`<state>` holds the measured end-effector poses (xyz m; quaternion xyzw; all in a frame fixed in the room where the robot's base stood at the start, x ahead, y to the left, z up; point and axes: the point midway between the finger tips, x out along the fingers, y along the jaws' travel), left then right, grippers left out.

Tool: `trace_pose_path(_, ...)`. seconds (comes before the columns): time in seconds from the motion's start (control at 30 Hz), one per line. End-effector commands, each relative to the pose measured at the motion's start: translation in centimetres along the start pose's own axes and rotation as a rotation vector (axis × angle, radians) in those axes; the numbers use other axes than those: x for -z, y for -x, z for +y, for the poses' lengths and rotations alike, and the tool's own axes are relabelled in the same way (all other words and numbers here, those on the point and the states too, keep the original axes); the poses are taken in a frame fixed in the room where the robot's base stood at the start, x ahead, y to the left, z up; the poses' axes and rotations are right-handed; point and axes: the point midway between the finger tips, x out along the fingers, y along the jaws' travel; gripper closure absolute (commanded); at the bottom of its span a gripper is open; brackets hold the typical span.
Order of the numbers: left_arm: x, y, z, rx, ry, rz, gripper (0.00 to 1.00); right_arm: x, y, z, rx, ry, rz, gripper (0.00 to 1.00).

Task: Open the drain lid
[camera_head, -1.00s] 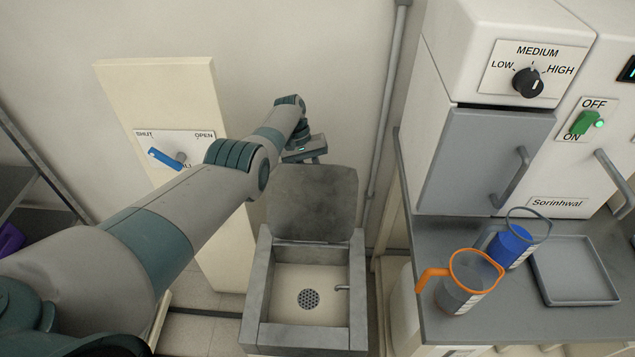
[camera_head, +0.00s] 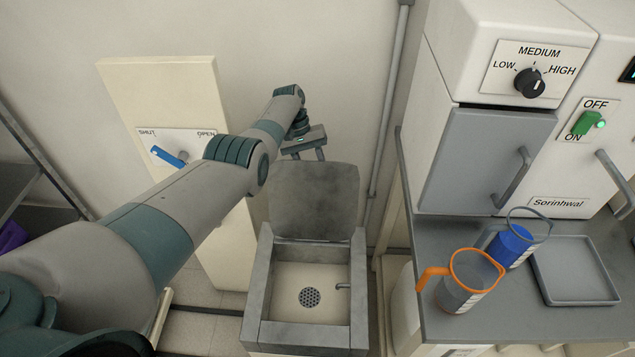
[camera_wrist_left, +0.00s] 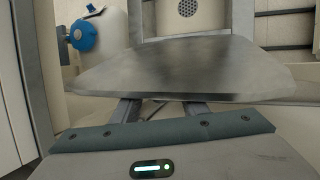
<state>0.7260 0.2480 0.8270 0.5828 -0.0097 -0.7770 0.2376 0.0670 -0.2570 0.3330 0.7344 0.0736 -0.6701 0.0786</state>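The drain lid (camera_head: 314,200) is a grey plate at the back of the sink. It stands raised, with the basin (camera_head: 290,283) and round drain grate (camera_head: 309,297) uncovered. My left gripper (camera_head: 305,158) is behind the lid's top edge, near the wall, with its two fingers apart. In the left wrist view the lid (camera_wrist_left: 180,68) spans the picture beyond the fingers (camera_wrist_left: 161,112), and their tips are hidden by it. I cannot tell whether they touch it. Nothing shows between the fingers. My right gripper is in neither view.
A panel with a blue-handled lever (camera_head: 168,157), marked SHUT and OPEN, stands left behind my arm. A vertical pipe (camera_head: 385,110) runs right of the lid. On the counter right are an orange-rimmed jug (camera_head: 467,290), a jug with blue contents (camera_head: 510,245) and a grey tray (camera_head: 574,270).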

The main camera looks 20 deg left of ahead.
Motion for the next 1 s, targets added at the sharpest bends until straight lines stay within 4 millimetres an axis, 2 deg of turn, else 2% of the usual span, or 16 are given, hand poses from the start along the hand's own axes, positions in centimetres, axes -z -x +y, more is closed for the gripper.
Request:
trace_pose_path(0.17, 0.1, 3.4, 0.0, -0.001, 0.0, 0.005, 0.6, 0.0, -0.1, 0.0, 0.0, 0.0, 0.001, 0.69)
trace_pose_path(0.6, 0.1, 11.7, 0.0, 0.0, -0.001, 0.001, 0.6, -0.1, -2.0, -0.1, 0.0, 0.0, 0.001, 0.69)
trace_pose_path(0.8, 0.1, 14.0, 0.0, 0.0, -0.001, -0.001, 0.6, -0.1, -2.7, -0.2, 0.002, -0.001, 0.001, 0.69)
trace_pose_path(1.0, 0.0, 14.6, 0.0, 0.001, 0.0, -0.003, 0.6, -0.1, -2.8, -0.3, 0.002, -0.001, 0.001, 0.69)
